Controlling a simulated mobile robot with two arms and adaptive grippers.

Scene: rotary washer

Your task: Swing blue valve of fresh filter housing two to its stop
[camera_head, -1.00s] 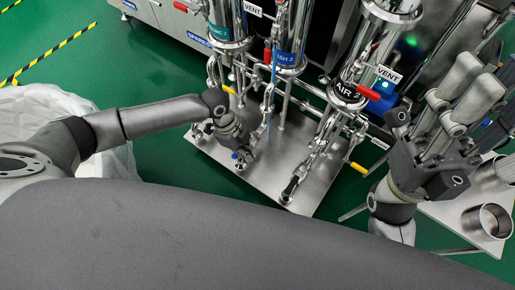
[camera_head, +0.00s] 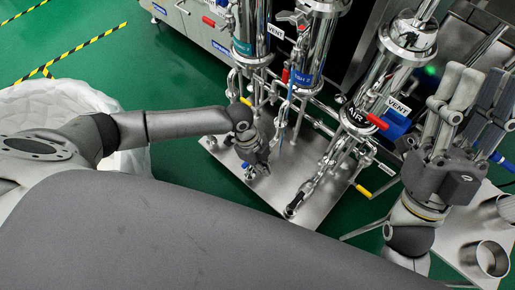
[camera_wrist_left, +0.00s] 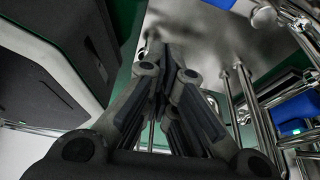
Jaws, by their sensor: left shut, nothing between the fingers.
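The fresh filter housing two (camera_head: 316,40) is a steel cylinder with a blue label, the middle of three in the head view. A small blue handle (camera_head: 246,165) shows low by the left gripper, over the steel base plate; I cannot tell for sure that it is this housing's valve. My left gripper (camera_head: 257,168) points down there, beside the pipework. In the left wrist view its fingers (camera_wrist_left: 170,55) are together with nothing between them. A blue piece (camera_wrist_left: 220,3) shows at that view's top edge, apart from the fingers. My right gripper (camera_head: 478,92) is raised at the right, fingers apart and empty.
The teal-labelled housing (camera_head: 251,30) stands left of housing two, the AIR housing (camera_head: 390,70) right of it. A table (camera_head: 460,240) with steel cups is at lower right. Green floor is open at upper left.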

